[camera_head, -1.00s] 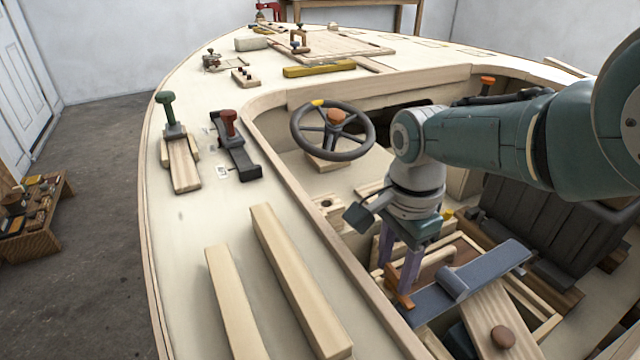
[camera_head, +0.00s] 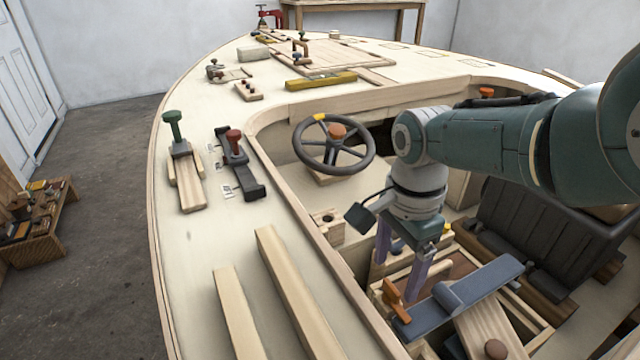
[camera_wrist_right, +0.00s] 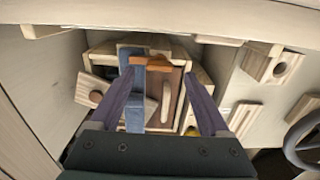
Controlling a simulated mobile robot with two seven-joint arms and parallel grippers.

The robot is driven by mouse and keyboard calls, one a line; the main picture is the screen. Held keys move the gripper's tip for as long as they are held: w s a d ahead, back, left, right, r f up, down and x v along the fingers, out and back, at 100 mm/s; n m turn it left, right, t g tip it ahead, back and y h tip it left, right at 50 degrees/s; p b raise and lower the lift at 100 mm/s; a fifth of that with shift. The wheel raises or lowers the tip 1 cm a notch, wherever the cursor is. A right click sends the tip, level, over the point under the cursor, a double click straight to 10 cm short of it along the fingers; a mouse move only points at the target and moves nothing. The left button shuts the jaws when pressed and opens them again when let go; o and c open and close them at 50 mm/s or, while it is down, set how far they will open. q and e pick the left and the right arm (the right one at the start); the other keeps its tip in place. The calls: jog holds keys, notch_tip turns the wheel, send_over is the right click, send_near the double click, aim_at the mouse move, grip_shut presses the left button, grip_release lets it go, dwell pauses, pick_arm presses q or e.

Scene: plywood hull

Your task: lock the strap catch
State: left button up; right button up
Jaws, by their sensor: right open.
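The strap catch is a small orange-brown lever (camera_head: 393,291) at the left end of a blue-grey strap (camera_head: 480,283) across a wooden box in the cockpit. In the right wrist view the lever (camera_wrist_right: 152,63) lies crosswise over the strap (camera_wrist_right: 135,110), between and beyond the finger ends. My right gripper (camera_head: 396,284) points down with its purple fingers apart, close to the lever. It also shows open in the wrist view (camera_wrist_right: 161,80). I cannot tell whether a finger touches the lever, or whether the catch is locked. My left gripper is not in view.
The wooden box (camera_head: 535,340) sits below deck level beside the cockpit's side edge. A steering wheel (camera_head: 334,145) stands ahead, and a dark seat (camera_head: 540,215) is at the right. Two loose timber bars (camera_head: 295,290) lie on the side deck, with bare deck farther left.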

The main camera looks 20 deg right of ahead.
aim_at(393, 286)
pick_arm(q)
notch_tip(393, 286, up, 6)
jog(key=p, duration=0.4)
pick_arm(e)
notch_tip(393, 286, up, 6)
jog(key=shift+r, duration=0.25)
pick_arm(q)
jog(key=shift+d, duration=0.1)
pick_arm(e)
jog(key=s+a+r+n+t+p, duration=0.2)
jog(key=s+a+r+n+p, duration=0.1)
jog(key=s+r+n+p, duration=0.65)
jog(key=s+a+r+n+t+p, duration=0.25)
jog(key=s+r+n+p, duration=0.35)
jog(key=s+r+n, duration=0.7)
pick_arm(q)
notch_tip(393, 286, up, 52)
jog(key=p, duration=3.7)
pick_arm(e)
notch_tip(393, 286, up, 39)
jog(key=w+m, duration=0.1)
jog(key=m, duration=0.2)
jog(key=shift+w+a+g, duration=0.15)
jog(key=shift+w+g, duration=0.15)
jog(key=shift+g, duration=0.15)
jog(key=shift+r, duration=0.1)
